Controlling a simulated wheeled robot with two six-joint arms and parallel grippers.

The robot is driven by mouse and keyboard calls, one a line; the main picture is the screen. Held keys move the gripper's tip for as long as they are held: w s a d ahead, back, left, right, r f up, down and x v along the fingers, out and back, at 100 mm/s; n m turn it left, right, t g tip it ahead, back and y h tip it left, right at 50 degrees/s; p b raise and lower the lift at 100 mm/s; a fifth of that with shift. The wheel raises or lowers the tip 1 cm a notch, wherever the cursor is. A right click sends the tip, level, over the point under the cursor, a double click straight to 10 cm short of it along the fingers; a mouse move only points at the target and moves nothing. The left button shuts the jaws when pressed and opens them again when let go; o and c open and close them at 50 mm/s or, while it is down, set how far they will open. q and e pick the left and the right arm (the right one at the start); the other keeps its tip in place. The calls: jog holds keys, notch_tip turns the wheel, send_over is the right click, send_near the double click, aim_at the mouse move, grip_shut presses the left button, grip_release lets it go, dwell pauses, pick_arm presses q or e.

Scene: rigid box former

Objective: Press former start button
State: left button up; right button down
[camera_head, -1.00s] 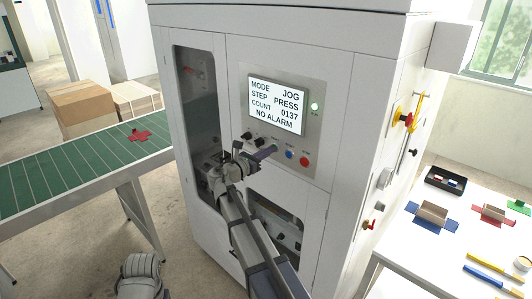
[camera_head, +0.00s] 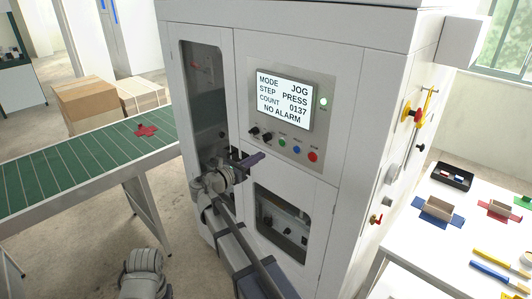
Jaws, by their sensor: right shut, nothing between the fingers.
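The former (camera_head: 350,75) is a tall white cabinet with a grey control panel. Below its screen (camera_head: 285,98) sit two black knobs (camera_head: 260,134), a small green button (camera_head: 283,142), a blue button (camera_head: 297,149) and a red button (camera_head: 313,156). The button labels are too small to read. The screen reads MODE JOG, STEP PRESS, COUNT 0137, NO ALARM. My right gripper (camera_head: 259,157) is shut and empty, with purple fingers pointing right. Its tips appear below and left of the green button, which is uncovered. My left gripper is out of view.
A green conveyor (camera_head: 85,163) with a red cross-shaped piece (camera_head: 146,130) runs at the left. A white table (camera_head: 450,237) with folded boxes and a black tray (camera_head: 451,177) stands right. A red-handled valve (camera_head: 375,219) juts from the cabinet's side.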

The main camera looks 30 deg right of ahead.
aim_at(281, 144)
jog(key=v, duration=0.4)
jog(key=shift+s+a, duration=0.1)
jog(key=shift+a, duration=0.15)
dwell(0.9)
jog(key=shift+s+a, duration=0.1)
jog(key=shift+a, duration=0.1)
jog(key=shift+d, duration=0.1)
jog(key=x, duration=1.4)
